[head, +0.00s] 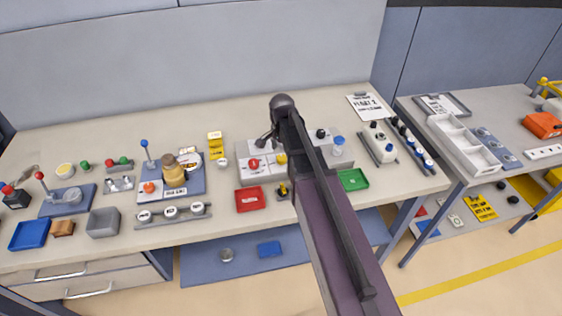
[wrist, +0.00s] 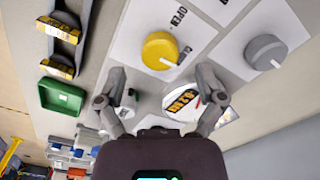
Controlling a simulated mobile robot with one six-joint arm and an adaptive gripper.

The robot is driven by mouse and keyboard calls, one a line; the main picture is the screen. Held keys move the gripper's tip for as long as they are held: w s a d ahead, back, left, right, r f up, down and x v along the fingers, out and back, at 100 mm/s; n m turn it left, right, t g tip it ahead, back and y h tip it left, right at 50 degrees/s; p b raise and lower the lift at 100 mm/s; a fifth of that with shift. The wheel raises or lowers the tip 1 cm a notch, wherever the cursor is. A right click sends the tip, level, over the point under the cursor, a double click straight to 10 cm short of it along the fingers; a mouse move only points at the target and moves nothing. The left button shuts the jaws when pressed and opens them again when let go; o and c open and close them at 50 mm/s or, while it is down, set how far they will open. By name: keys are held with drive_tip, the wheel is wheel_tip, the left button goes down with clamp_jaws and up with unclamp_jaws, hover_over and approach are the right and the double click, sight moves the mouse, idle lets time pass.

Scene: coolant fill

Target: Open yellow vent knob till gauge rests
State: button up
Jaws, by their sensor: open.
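The yellow knob (wrist: 160,50) sits on a white plate in the wrist view. It has a white pointer line toward the lower right, and the plate carries an OPEN label. It also shows in the head view (head: 281,158), beside my arm. My gripper (wrist: 162,76) is open, its fingers apart just below the knob in the wrist view, with nothing between them. A round white dial-like thing (wrist: 228,116) with a yellow-and-black label shows behind the right finger. It is partly hidden, and I cannot read a needle. In the head view my arm hides most of the gripper.
A grey knob (wrist: 265,52) stands right of the yellow one, and a red knob (head: 254,163) is on the same panel. A red tray (head: 250,199) and a green tray (head: 352,180) lie in front.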

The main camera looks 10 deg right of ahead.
sight(282, 157)
drive_tip(key=shift+f+b, duration=1.25)
drive_tip(key=shift+f, duration=0.3)
drive_tip(key=c, duration=1.1)
